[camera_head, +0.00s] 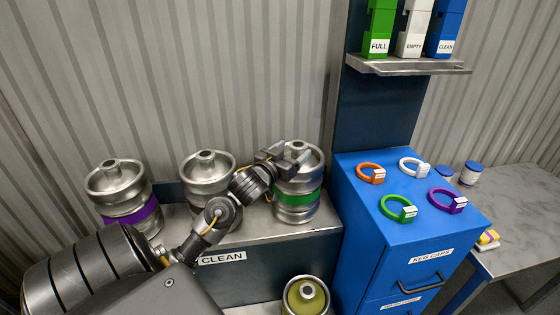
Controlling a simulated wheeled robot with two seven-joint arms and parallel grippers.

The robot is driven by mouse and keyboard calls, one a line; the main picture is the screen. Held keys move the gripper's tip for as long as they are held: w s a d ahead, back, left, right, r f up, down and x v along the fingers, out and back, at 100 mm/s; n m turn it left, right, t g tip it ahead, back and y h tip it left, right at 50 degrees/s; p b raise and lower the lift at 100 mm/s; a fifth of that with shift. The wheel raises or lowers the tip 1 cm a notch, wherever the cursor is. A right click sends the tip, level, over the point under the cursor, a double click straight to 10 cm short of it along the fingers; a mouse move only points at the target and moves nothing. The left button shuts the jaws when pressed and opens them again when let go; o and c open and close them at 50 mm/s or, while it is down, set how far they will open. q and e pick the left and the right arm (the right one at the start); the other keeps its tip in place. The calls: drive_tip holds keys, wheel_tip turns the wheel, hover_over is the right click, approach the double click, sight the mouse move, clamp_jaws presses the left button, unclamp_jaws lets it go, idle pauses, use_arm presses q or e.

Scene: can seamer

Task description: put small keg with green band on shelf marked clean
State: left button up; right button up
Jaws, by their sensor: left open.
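The small keg with the green band (299,198) stands upright on the metal shelf marked CLEAN (285,228), at the right end of a row of kegs. My left arm reaches in from the lower left across the shelf. Its gripper (287,154) is open at the top of the green-banded keg, overlapping its upper left rim in the picture. I cannot tell whether the fingers touch the keg. The CLEAN label (222,258) is on the shelf's front face. My right gripper is not in view.
A purple-banded keg (120,180) and a middle keg (200,165), partly hidden by my arm, share the shelf. Another keg (306,288) stands lower in front. A blue cabinet (352,235) with coloured rings stands close on the right. A wall rack (410,66) holds tag blocks.

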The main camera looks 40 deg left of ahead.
use_arm(q)
drive_tip(key=s+d, duration=0.1)
drive_tip(key=s, duration=0.7)
drive_tip(key=shift+d, duration=0.25)
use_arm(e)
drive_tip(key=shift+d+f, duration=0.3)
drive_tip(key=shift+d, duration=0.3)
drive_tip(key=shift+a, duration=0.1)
